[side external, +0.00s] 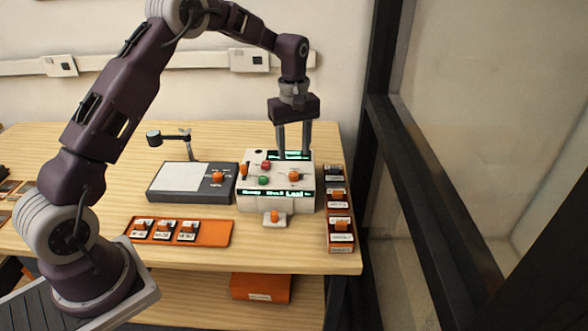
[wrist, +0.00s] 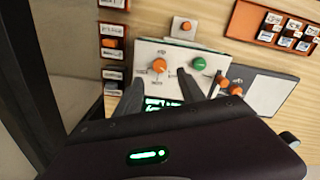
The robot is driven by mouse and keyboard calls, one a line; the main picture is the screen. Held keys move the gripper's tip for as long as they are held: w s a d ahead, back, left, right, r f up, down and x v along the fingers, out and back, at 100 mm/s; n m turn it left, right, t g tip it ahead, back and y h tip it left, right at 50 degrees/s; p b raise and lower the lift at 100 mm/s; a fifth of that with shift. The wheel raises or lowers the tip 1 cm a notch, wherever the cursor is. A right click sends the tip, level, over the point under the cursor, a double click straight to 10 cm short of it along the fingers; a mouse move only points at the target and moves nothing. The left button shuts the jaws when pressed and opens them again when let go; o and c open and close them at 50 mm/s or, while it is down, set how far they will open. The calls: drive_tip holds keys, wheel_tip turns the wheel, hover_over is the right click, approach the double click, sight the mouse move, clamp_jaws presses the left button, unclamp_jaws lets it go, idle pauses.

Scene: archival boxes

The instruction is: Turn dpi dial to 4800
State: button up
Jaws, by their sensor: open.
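A white control box (side external: 254,206) stands on the table, with an orange dial (side external: 295,176) on the right of its top. The dial also shows in the wrist view (wrist: 159,66), between my fingers in the picture. Its label and setting are too small to read, so I cannot confirm it is the dpi dial. My gripper (side external: 293,153) points down over the back right of the box, fingers apart and empty. Its tips look near the dial but not touching; the exact gap is unclear. Green text displays are on the box's front (side external: 274,193) and back (side external: 290,155).
A green button (side external: 263,181), red button (side external: 265,165) and orange lever (side external: 244,170) share the box top. A grey device (side external: 170,195) with an orange knob (side external: 217,176) stands left. Racks flank it: right (side external: 341,249), front left (side external: 214,240). A dark frame (side external: 372,70) rises at right.

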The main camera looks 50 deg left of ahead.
sight(294, 173)
wheel_tip(294, 173, down, 7)
drive_tip(key=shift+f, duration=0.1)
clamp_jaws()
